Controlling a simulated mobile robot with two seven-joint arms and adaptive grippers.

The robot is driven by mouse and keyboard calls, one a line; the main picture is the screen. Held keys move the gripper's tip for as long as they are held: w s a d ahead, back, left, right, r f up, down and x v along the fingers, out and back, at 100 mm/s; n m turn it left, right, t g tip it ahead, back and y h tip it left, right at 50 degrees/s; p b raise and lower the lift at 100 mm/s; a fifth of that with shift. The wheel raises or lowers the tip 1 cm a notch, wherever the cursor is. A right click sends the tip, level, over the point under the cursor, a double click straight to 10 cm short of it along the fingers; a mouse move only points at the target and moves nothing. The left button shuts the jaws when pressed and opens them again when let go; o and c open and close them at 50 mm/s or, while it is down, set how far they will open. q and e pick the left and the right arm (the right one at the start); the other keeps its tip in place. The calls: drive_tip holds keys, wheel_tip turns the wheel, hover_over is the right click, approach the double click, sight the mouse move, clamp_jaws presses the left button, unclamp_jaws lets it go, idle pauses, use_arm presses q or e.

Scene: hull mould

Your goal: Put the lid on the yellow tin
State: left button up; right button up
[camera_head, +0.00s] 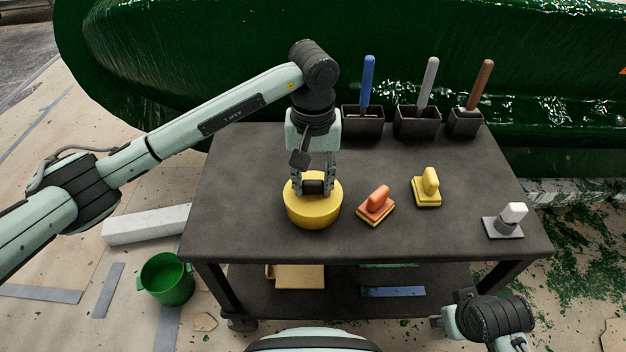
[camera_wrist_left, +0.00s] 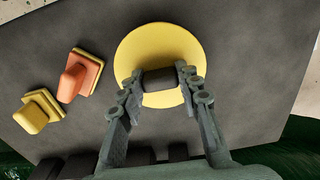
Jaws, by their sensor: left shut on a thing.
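The yellow tin (camera_head: 312,216) stands upright on the dark table top, left of the middle. Its yellow lid (camera_head: 329,185) lies over its top; it also shows from above in the left wrist view (camera_wrist_left: 160,48) as a round disc with a dark knob (camera_wrist_left: 159,80). My left gripper (camera_head: 313,188) points down over the lid and is shut on the dark knob, one finger on each side. I see no clear gap between lid and tin, but cannot tell whether the lid sits fully down. Part of my right arm shows at the bottom right; its fingers are not clear.
An orange-handled block (camera_head: 376,204) and a yellow-handled block (camera_head: 428,188) lie right of the tin. Black bins (camera_head: 362,122) with upright tools line the back edge. A white-topped object (camera_head: 513,213) stands at the right. A green bucket (camera_head: 167,279) is on the floor.

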use_arm(q)
drive_tip(key=shift+b, duration=0.45)
idle(0.3)
drive_tip(key=o, duration=1.2)
wheel_tip(320, 180, up, 12)
drive_tip(key=shift+f, duration=0.1)
